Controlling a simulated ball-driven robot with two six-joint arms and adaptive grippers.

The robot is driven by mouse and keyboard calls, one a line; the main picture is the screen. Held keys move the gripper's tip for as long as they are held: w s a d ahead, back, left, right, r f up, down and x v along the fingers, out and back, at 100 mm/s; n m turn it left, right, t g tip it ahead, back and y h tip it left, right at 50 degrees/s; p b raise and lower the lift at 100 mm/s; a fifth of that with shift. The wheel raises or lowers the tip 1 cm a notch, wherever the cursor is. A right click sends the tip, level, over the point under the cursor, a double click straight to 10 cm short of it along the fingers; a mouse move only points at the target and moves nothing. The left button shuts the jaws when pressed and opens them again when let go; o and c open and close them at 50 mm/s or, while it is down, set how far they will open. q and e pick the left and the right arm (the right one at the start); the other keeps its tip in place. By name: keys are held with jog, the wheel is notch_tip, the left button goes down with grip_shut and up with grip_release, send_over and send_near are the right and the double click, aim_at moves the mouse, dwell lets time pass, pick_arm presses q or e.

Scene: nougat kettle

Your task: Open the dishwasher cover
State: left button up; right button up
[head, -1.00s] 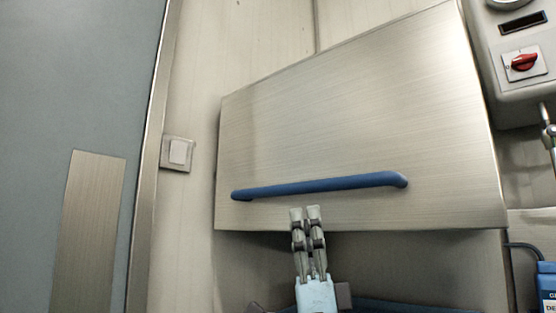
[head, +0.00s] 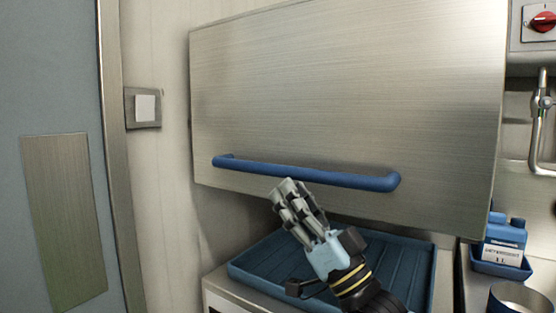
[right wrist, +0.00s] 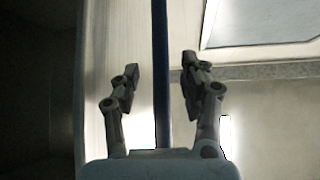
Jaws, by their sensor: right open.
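The dishwasher cover (head: 340,90) is a large brushed-steel panel. Its lower edge hangs above a blue tray, leaving a gap between them. A long blue bar handle (head: 350,179) runs across the cover's lower part. My right gripper (head: 288,188) is at the middle of the handle, reaching up from below with its fingertips at the bar. In the right wrist view, my right gripper (right wrist: 161,68) is open, and the blue handle (right wrist: 160,100) runs between its spread fingers. Whether a finger touches the bar cannot be told. My left gripper is not in view.
The blue ribbed tray (head: 255,272) lies below the cover. A blue bottle (head: 504,232), a tap (head: 541,120) and a red switch (head: 542,20) are at the right. A wall switch (head: 145,108) and a grey door (head: 50,70) are at the left.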

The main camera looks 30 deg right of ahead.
aim_at(278, 170)
jog(key=p+x, duration=0.1)
jog(key=x, duration=0.4)
jog(key=shift+w+r, duration=0.2)
jog(key=shift+a, duration=0.1)
grip_shut()
